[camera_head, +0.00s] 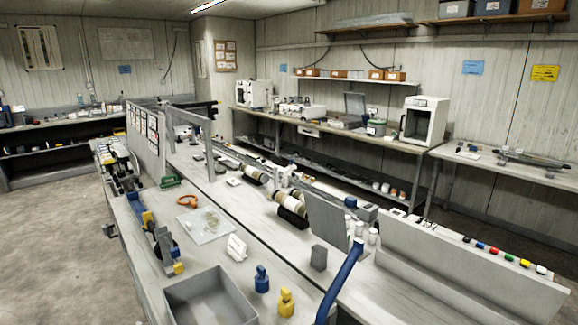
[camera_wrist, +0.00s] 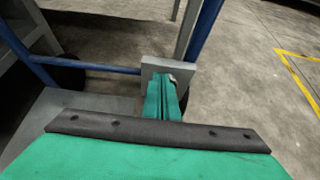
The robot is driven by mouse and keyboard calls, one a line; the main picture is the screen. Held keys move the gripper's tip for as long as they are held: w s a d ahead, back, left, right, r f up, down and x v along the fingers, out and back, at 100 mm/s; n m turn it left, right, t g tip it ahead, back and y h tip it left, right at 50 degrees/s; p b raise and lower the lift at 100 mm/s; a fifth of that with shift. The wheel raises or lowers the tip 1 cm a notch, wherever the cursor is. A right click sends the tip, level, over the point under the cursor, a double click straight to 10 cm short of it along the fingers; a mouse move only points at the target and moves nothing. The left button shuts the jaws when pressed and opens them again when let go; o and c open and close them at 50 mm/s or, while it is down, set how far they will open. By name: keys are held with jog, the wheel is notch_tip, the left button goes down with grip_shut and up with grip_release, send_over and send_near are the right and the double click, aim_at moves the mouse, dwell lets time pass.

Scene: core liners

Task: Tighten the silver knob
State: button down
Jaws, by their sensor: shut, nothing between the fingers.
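I cannot make out the silver knob for certain in either view. In the wrist view, my gripper (camera_wrist: 165,82) shows as narrow green fingers, closed together with nothing between them. A grey plate (camera_wrist: 185,72) stands just behind the fingertips. A small pale metallic spot shows at the tips, too small to identify. My gripper is not seen in the head view. There, a device with blue and yellow parts and a dark wheel (camera_head: 166,246) stands on the left edge of the near bench.
In the wrist view, a blue tube (camera_wrist: 95,66) and post cross near the grey plate, over open concrete floor (camera_wrist: 245,75). In the head view, the bench holds a grey bin (camera_head: 213,278), blue (camera_head: 262,280) and yellow (camera_head: 286,303) bottle-like pieces, and a grey upright panel (camera_head: 326,220).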

jog(key=shift+s+d, duration=0.15)
jog(key=shift+s, duration=0.05)
jog(key=shift+s+d+r, duration=0.1)
jog(key=shift+s+d, duration=0.1)
jog(key=shift+s+d, duration=0.1)
jog(key=shift+s, duration=0.05)
jog(key=shift+s+d, duration=0.1)
jog(key=shift+s+d, duration=0.2)
jog(key=shift+s, duration=0.05)
jog(key=shift+s+d, duration=0.2)
jog(key=shift+s, duration=0.05)
dwell(0.5)
